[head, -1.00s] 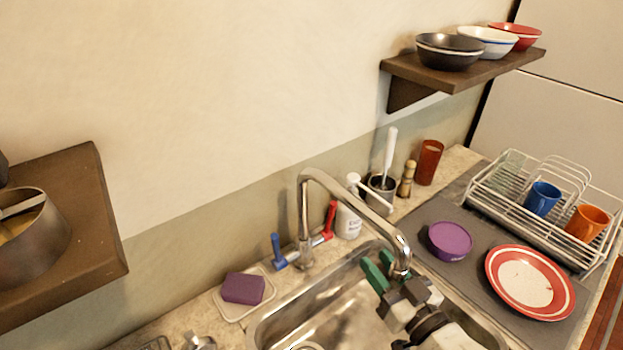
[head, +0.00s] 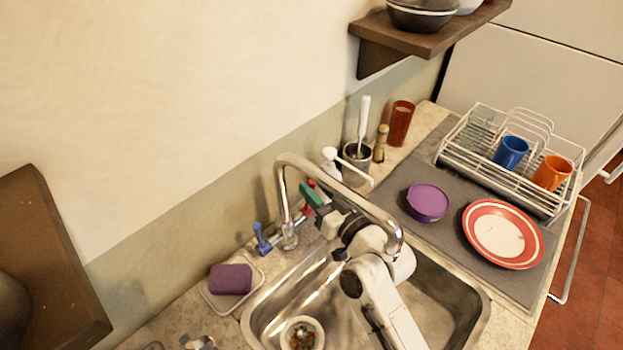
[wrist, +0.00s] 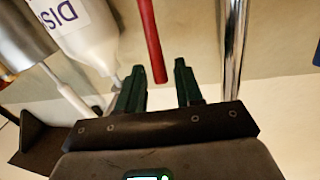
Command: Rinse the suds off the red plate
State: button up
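The red plate (head: 480,245) lies face up on the grey mat right of the sink; its pale centre has faint patches, and I cannot tell whether they are suds. My gripper (head: 312,195) is behind the spout of the tap (head: 300,163), near the wall. It is open and empty. In the wrist view, the tap's red handle (wrist: 150,40) stands between and just beyond the parted green fingers of my gripper (wrist: 158,70). I cannot tell whether they touch. The tap's blue handle (head: 262,240) is to the left. No running water shows at the spout.
A white soap bottle (wrist: 88,40) stands close left of my fingers in the wrist view. A purple sponge (head: 230,279) sits left of the sink (head: 455,310). A purple bowl (head: 428,201) and a dish rack (head: 470,160) with two mugs are right. The sink holds a strainer (head: 301,335).

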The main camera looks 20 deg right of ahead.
jog(key=shift+w+a, duration=0.2)
jog(key=shift+w, duration=0.75)
grip_shut()
